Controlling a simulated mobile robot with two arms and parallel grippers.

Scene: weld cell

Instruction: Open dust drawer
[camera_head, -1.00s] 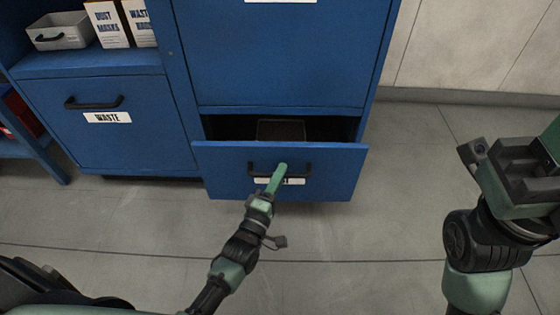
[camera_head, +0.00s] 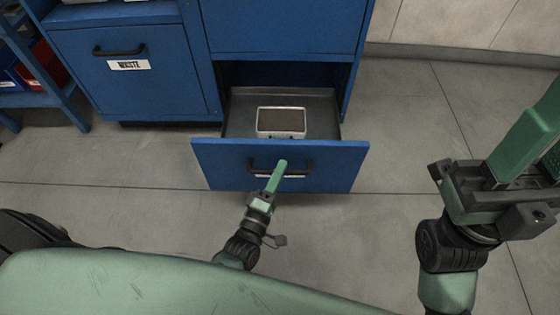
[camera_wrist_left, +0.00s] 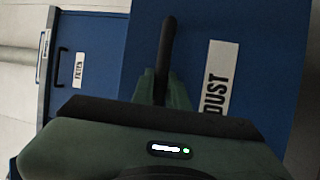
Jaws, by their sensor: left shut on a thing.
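The blue dust drawer (camera_head: 217,164) is pulled well out of its cabinet, and its grey inside shows. A white-rimmed tray with a dark brown middle (camera_head: 281,122) sits in it. My left gripper (camera_head: 277,172) is shut on the drawer's black handle (camera_head: 305,166). In the left wrist view the handle (camera_wrist_left: 167,45) runs between the green fingers (camera_wrist_left: 162,90), beside the DUST label (camera_wrist_left: 218,85). The label is mostly hidden behind the gripper in the head view. My right gripper (camera_head: 520,155) is raised at the right, away from the drawer; its fingertips are partly cut off and its opening is unclear.
The waste cabinet front (camera_head: 130,90), with its own handle and label, is closed at the left. Red and blue bins (camera_head: 45,65) stand on a shelf at far left. The grey floor (camera_head: 390,140) right of the drawer is clear.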

